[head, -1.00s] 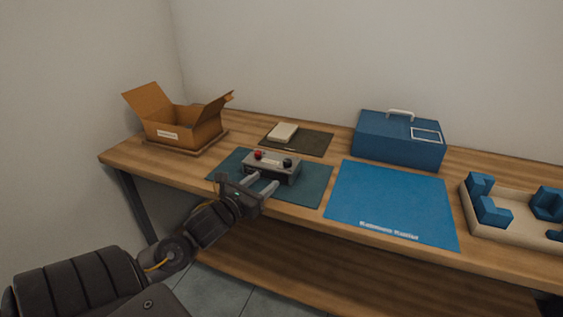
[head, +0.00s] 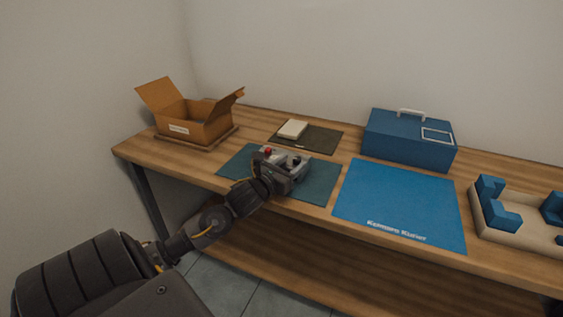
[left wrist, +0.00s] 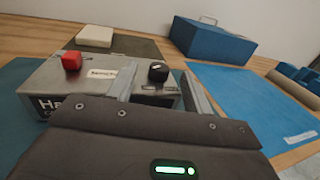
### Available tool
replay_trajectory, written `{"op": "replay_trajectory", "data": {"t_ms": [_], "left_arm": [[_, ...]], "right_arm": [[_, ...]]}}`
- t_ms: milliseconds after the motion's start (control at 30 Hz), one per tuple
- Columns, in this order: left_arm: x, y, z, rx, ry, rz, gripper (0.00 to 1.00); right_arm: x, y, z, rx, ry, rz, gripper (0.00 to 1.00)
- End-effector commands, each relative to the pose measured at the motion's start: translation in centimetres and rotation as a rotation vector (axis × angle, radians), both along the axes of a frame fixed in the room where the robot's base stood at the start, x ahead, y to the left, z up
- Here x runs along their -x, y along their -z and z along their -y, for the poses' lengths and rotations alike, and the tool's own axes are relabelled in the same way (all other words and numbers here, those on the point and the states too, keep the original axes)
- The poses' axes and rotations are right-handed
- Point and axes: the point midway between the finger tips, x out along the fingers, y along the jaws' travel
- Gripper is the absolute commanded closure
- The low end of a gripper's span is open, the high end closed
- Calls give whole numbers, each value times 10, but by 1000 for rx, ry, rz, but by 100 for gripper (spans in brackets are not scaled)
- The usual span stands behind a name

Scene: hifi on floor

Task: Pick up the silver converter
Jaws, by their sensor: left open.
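The silver converter (head: 292,161) is a small grey metal box with a red knob and a black knob on top. It sits on the dark teal mat (head: 235,167). It also shows in the left wrist view (left wrist: 95,81), partly hidden behind my gripper's body. My left gripper (head: 292,170) is at the front right of the converter. In the left wrist view its two fingers (left wrist: 160,90) are apart, reaching over the box's right part near the black knob. Whether the fingers touch the box I cannot tell. My right gripper is not in view.
An open cardboard box (head: 195,123) stands at the left. A white block (head: 292,129) lies on a dark mat (head: 318,138) behind. A blue case (head: 408,140) stands at the back, a blue mat (head: 399,204) before it. A beige tray with blue blocks (head: 497,205) is at the right.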

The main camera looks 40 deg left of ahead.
Motion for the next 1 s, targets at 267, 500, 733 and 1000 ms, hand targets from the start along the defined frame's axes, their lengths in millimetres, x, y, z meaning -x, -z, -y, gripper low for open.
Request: {"op": "replay_trajectory", "data": {"t_ms": [267,500,733,1000], "left_arm": [[-21,0,-2,0,0,-1,50],[-20,0,-2,0,0,-1,60],[-20,0,-2,0,0,-1,90],[-20,0,-2,0,0,-1,100]], "right_arm": [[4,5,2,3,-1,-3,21],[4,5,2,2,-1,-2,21],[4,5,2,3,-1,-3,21],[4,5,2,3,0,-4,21]]}}
